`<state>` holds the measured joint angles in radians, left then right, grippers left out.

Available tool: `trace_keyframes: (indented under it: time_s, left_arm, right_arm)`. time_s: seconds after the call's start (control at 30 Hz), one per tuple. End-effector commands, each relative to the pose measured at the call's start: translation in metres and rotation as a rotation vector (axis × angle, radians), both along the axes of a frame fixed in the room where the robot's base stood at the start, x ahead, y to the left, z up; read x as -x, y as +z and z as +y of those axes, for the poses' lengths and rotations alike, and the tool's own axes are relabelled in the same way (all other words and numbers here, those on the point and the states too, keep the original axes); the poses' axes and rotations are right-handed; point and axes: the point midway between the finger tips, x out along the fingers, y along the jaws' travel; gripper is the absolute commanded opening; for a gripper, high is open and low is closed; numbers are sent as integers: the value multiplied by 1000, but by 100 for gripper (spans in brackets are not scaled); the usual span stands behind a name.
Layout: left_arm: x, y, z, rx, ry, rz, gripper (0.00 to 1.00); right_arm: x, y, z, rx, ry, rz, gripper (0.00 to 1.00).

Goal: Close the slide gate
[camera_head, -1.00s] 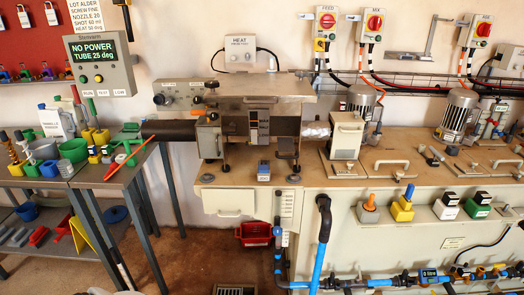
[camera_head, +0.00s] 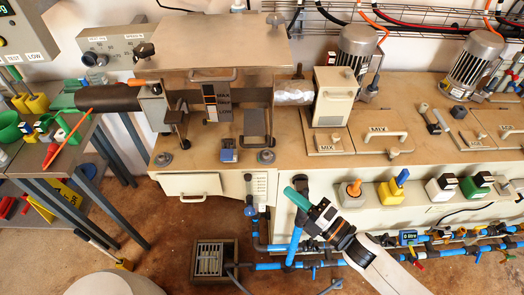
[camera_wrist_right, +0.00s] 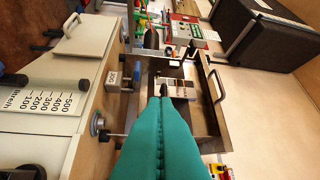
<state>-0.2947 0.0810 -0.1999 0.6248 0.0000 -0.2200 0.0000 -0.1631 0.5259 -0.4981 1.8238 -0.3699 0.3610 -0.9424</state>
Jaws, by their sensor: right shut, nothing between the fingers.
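The machine's metal housing (camera_head: 205,58) stands at the back in the head view, with a handled front plate and a dark open bay below it. A striped label panel (camera_head: 217,102) sits in this bay; it also shows in the wrist view (camera_wrist_right: 180,88). I cannot tell for sure which part is the slide gate. My right gripper (camera_head: 297,196) has green fingers and is in front of the bench, to the right of the housing and apart from it. In the wrist view its fingers (camera_wrist_right: 160,101) are together and empty, pointing at the bay. My left gripper is not seen.
The bench front has a drawer (camera_head: 191,186) and a clear gauge (camera_head: 258,187). Blue pipes (camera_head: 270,266) run low at the front right. A side table (camera_head: 48,160) is at the left, and a floor grate (camera_head: 213,260) lies below.

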Motion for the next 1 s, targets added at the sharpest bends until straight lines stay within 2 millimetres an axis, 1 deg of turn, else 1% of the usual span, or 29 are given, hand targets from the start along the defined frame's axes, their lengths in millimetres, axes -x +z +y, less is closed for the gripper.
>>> trace_keyframes:
  time_s: [0.03, 0.17, 0.33, 0.57, 0.6, 0.73, 0.9, 1.0]
  left_arm:
    - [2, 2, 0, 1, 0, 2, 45]
    - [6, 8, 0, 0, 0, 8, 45]
    - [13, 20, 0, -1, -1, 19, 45]
    - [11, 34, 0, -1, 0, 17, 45]
    - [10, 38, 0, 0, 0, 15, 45]
    - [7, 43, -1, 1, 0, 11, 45]
    - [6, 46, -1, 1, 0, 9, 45]
    - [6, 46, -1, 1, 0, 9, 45]
  right_arm:
    - [-1, 6, 4, 6, 10, -20, 0]
    - [-11, 10, 15, 6, 13, -27, 0]
    - [-35, 16, 40, 4, 11, -25, 0]
    - [-69, 21, 75, 4, 10, -21, 0]
    - [-76, 22, 74, 7, 9, -21, 0]
    - [-93, 23, 74, 6, 10, -21, 0]
    - [-104, 23, 74, 5, 9, -20, 0]
    - [-106, 23, 74, 5, 10, -19, 0]
